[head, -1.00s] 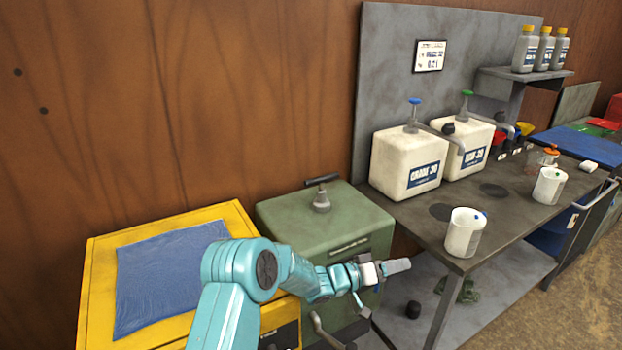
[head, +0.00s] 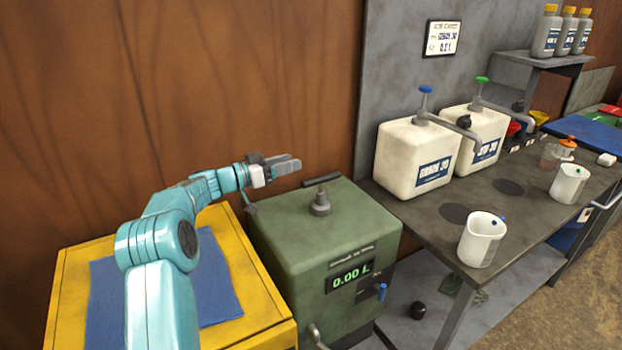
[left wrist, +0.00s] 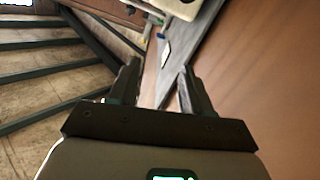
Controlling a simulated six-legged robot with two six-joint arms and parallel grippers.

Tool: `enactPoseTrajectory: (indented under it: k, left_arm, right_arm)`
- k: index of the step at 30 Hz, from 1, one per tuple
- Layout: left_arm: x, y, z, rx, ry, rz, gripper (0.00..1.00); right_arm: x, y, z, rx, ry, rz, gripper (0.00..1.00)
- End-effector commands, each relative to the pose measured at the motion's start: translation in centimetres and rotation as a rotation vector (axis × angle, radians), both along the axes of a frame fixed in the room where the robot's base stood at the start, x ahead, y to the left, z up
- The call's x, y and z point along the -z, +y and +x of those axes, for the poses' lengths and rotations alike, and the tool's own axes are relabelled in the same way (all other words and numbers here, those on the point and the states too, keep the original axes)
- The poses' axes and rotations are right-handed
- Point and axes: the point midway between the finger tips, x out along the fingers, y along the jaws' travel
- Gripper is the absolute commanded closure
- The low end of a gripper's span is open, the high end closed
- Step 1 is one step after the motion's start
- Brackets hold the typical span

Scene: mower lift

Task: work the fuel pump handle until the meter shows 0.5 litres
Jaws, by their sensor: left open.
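The fuel pump is a green box (head: 305,232) beside the bench. On its top stands a short post with a black bar handle (head: 321,180). The meter (head: 353,276) on its front reads 0.00 L in green digits. My left gripper (head: 292,165) is open and empty, up and to the left of the handle, clear of it, in front of the wood wall. In the left wrist view my two dark fingers (left wrist: 158,88) are apart with nothing between them. The handle cannot be made out there. My right gripper is not in view.
A yellow box (head: 255,290) with a blue cloth (head: 215,285) stands left of the pump. The metal bench (head: 435,222) on the right carries two white oil containers (head: 417,155) and white cups (head: 481,240). A sign (head: 442,38) hangs on the back panel.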

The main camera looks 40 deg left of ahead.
Motion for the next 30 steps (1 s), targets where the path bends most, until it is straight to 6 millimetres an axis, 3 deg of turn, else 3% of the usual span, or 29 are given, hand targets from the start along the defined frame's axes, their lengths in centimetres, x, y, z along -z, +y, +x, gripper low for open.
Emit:
enactPoseTrajectory:
  k: [5,13,21,30]
  left_arm:
    - [2.0,-0.2,-0.5,0.000,0.005,0.001,0.52]
    - [8.3,-0.6,-0.5,0.001,0.005,-0.002,0.52]
    - [7.7,-2.1,5.1,0.003,0.000,0.004,0.52]
    - [7.8,-2.4,7.1,0.000,0.001,0.003,0.52]
  right_arm:
    - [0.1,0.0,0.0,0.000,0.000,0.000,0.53]
    - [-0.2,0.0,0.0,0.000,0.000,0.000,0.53]
    - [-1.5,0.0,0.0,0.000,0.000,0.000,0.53]
    - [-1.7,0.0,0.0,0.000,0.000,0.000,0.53]
